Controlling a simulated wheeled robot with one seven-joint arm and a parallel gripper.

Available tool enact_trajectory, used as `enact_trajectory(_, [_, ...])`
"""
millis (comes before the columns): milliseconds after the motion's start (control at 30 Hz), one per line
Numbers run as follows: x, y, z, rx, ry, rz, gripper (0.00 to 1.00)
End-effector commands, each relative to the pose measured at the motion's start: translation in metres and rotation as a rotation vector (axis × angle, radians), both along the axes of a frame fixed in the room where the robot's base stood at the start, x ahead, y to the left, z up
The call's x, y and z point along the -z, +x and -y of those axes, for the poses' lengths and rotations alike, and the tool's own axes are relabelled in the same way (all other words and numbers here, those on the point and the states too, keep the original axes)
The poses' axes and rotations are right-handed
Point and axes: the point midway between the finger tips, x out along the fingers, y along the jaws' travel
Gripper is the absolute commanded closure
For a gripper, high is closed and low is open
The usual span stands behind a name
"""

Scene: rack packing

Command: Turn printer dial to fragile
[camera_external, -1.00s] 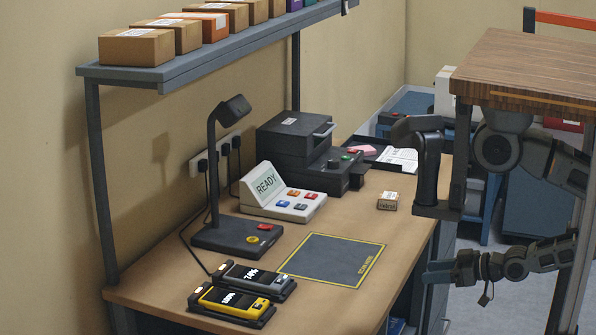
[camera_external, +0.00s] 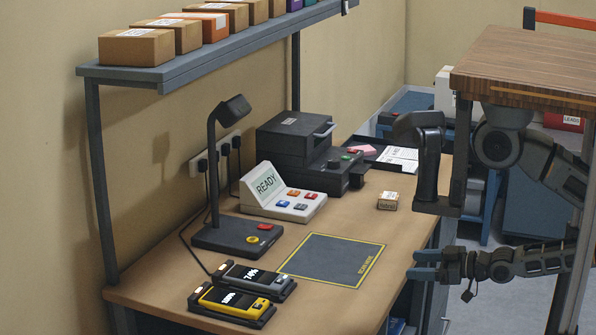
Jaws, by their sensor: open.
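The printer (camera_external: 290,140) is a dark grey box with a top handle at the back of the bench. The dial's markings are too small to read. My gripper (camera_external: 412,265) is at the bench's right front edge, low and to the right of the scan mat, well apart from the printer. Its two blue-grey fingers point left with a gap between them, and nothing shows between them.
A console reading READY (camera_external: 285,192), a lamp (camera_external: 232,240), two handheld scanners (camera_external: 232,303) and the scan mat (camera_external: 332,260) are on the bench (camera_external: 400,210). A small labelled box (camera_external: 387,201) stands near the right edge. An overhead shelf (camera_external: 200,67) holds several boxes.

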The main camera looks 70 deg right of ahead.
Motion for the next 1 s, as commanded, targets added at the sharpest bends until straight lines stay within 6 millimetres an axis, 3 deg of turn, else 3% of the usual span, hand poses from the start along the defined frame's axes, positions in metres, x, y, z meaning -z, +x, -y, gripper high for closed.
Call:
enact_trajectory(33, [-0.011, 0.019, 0.0, -0.01, -0.06, 0.052, 0.37])
enact_trajectory(300, [-0.055, 0.109, 0.001, -0.021, -0.434, 0.284, 0.37])
enact_trajectory(467, [-0.067, 0.162, 0.01, 0.02, -0.585, 0.333, 0.37])
enact_trajectory(700, [-0.051, 0.246, 0.042, 0.101, -0.653, 0.237, 0.37])
enact_trajectory(1000, [-0.031, 0.333, 0.084, 0.154, -0.629, 0.057, 0.37])
